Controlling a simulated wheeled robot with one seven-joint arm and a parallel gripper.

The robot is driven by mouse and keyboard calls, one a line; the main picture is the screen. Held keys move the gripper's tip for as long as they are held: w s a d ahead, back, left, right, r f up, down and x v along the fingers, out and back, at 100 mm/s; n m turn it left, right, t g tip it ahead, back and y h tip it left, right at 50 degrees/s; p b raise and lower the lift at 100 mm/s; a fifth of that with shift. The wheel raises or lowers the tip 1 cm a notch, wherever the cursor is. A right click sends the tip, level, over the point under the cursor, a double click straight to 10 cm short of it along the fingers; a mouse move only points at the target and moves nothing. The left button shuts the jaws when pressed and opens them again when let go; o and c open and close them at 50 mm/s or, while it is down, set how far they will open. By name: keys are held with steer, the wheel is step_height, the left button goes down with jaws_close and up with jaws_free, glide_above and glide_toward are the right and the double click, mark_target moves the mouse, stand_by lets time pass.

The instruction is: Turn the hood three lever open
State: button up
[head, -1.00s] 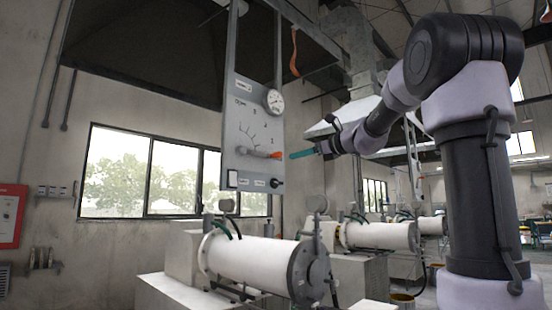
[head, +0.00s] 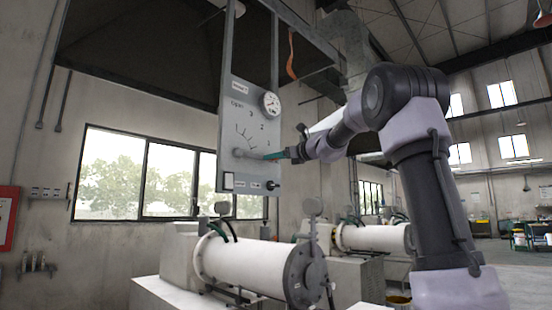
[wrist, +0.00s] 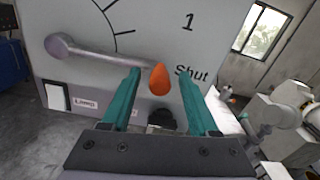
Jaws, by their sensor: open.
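The hood lever is a grey bar on a grey control panel (head: 232,120), with its pivot at the left. In the wrist view the lever (wrist: 95,57) runs right and slightly down to an orange knob (wrist: 159,80), beside the word "Shut". My gripper (wrist: 161,74) is open, its two teal fingers on either side of the orange knob with gaps at both sides. In the head view my gripper (head: 270,157) reaches the lever's end from the right, and its fingers hide the knob. The panel scale has marks 1, 2, 3 and "Open" at upper left.
A pressure gauge (head: 271,104) sits at the panel's upper right edge. Below the lever are a white switch (wrist: 54,95), a "Lamp" label and a black knob (wrist: 162,117). A white mill cylinder (head: 250,265) lies below the panel.

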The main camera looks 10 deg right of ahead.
jaws_close()
stand_by(1.4)
